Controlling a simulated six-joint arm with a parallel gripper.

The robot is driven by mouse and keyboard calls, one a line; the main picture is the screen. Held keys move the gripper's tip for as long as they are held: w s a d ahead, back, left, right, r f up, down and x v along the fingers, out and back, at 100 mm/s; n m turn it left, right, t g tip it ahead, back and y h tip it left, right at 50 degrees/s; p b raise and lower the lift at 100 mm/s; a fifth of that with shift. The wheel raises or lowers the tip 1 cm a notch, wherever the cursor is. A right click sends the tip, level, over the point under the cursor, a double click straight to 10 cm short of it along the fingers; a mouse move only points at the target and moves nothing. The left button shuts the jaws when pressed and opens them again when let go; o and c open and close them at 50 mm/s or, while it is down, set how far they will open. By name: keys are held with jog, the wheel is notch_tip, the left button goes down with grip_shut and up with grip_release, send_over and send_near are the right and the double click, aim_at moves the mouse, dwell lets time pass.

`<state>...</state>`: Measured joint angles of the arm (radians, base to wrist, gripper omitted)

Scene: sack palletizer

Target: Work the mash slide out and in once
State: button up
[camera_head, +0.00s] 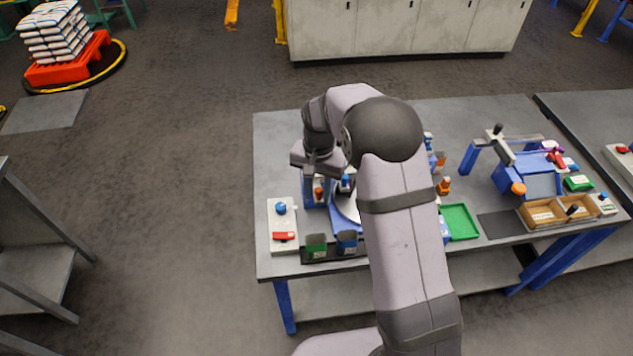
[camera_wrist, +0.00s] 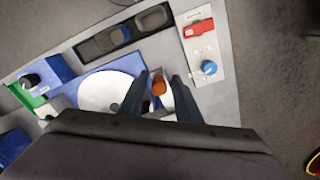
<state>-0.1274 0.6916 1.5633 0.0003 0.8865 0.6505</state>
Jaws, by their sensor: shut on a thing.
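My gripper (camera_head: 318,176) is low over the left part of the workbench. In the wrist view, its two dark fingers (camera_wrist: 163,92) stand on either side of an orange knob (camera_wrist: 159,86) and are shut on it. The knob also shows below the gripper in the head view (camera_head: 318,193). I take this knob to be the mash slide's handle; no label on it is readable. A white part lies beside the knob. A white round plate (camera_wrist: 100,92) on a blue base is left of the fingers. The slide's body is mostly hidden by the fingers and wrist.
A pale panel (camera_head: 283,222) with a blue knob and red switch stands close by. A green tray (camera_head: 460,222), wooden bins (camera_head: 543,213) and a blue-framed device (camera_head: 540,184) are farther right.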

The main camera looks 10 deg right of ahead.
jog(key=shift+d, duration=0.1)
jog(key=shift+w+p, duration=0.7)
jog(key=shift+w, duration=1.05)
jog(key=o, duration=1.1)
jog(key=shift+r, duration=0.3)
jog(key=shift+r+p, duration=1.7)
jog(key=shift+r, duration=0.3)
